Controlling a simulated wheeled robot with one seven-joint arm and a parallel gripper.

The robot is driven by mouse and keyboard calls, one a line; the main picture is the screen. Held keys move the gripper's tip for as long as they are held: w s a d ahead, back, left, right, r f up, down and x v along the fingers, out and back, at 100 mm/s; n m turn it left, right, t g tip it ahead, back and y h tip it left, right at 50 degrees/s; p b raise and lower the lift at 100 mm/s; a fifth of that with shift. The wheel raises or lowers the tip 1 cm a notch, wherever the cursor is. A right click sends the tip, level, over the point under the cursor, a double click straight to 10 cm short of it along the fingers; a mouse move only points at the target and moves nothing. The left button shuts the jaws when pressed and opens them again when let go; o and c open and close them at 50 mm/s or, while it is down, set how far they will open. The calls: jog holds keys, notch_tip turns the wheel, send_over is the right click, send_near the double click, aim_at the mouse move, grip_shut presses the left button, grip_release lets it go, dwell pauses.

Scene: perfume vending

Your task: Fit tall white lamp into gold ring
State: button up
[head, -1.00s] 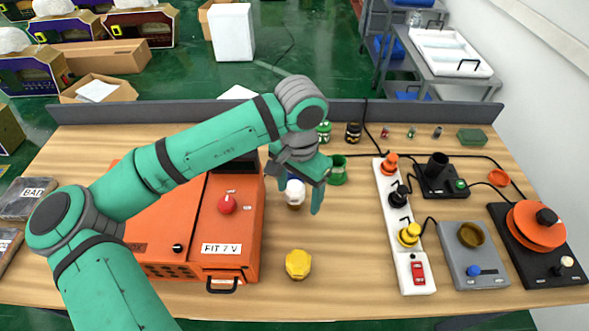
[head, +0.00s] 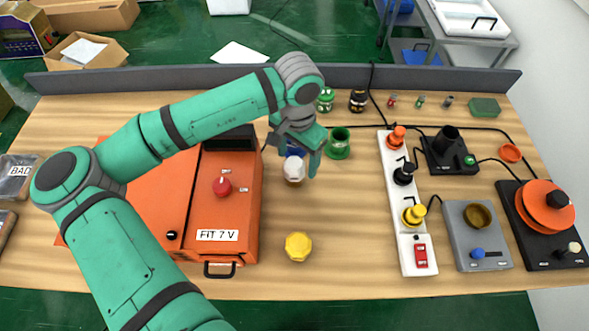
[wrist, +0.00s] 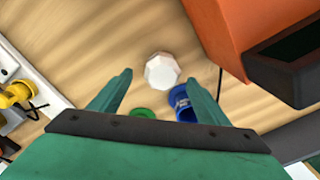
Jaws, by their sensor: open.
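The white lamp (head: 294,171), with a faceted white top, stands on the table just right of the orange case. In the wrist view the lamp (wrist: 163,71) shows from above, in line with the gap between my fingertips. My gripper (head: 293,157) is open and empty, close to the lamp. In the wrist view its two fingers (wrist: 160,77) are spread on either side of the lamp, with nothing held. The gold ring (head: 479,214) is a brownish-gold round socket on the grey box at the right, and it looks empty.
A blue-topped item (head: 297,150) and a green cup (head: 338,143) stand close behind the lamp. The orange case (head: 235,200) is on the left. A yellow lidded item (head: 298,246) is in front.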

jog(key=shift+s+a+f, duration=0.1)
jog(key=shift+a+f, duration=0.05)
jog(key=shift+f, duration=1.05)
jog(key=shift+s+a+f, duration=0.1)
jog(key=shift+f, duration=1.05)
jog(key=shift+w, duration=0.1)
jog(key=c, duration=1.3)
jog(key=shift+c, duration=0.2)
jog(key=shift+r, duration=0.15)
